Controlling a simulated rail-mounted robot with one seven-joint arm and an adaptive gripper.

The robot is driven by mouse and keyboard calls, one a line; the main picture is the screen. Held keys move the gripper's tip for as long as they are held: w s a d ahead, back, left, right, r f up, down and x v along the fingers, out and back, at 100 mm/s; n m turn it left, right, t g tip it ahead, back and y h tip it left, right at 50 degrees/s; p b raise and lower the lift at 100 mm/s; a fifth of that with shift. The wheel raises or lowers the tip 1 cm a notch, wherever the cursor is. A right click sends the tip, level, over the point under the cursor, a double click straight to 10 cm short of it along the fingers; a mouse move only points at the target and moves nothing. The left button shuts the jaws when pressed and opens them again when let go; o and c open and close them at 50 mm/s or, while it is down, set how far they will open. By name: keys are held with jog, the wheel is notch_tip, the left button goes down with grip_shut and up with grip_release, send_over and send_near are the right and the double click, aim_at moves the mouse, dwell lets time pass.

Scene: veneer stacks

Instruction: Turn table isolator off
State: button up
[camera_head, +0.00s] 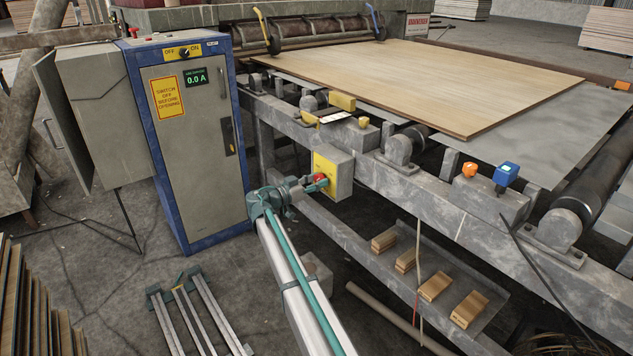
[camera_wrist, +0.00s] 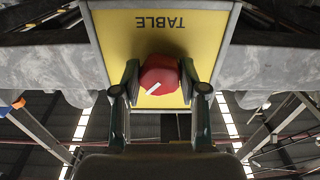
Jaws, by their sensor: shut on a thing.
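The table isolator is a grey box (camera_head: 343,176) with a yellow plate (camera_head: 328,163) on the side of the long table frame. In the wrist view the plate (camera_wrist: 118,50) reads TABLE, upside down. Its red knob (camera_head: 320,178) carries a slanted white mark in the wrist view (camera_wrist: 161,75). My gripper (camera_head: 312,185) reaches the knob from the front left. In the wrist view my gripper (camera_wrist: 160,88) has one finger on each side of the knob and is shut on it. Any off or on lettering around the knob is hidden or unreadable.
A blue-edged cabinet (camera_head: 205,150) stands left, with an OFF/ON switch (camera_head: 184,52) and a display (camera_head: 196,77) reading 0.0 A. A veneer sheet (camera_head: 450,75) lies on the table. Wooden blocks (camera_head: 435,287) sit on the lower shelf. Metal rails (camera_head: 205,310) lie on the floor.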

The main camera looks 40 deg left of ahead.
jog(key=n+p, duration=0.2)
jog(key=n, duration=0.2)
jog(key=shift+r, duration=0.15)
jog(key=n+p, duration=0.2)
jog(key=n, duration=0.3)
jog(key=n+p, duration=0.3)
jog(key=n, duration=0.1)
jog(key=shift+p, duration=0.3)
jog(key=shift+n+p, duration=1.3)
jog(key=shift+n, duration=0.9)
jog(key=o, duration=1.2)
jog(key=shift+c, duration=0.2)
jog(key=v, duration=1.2)
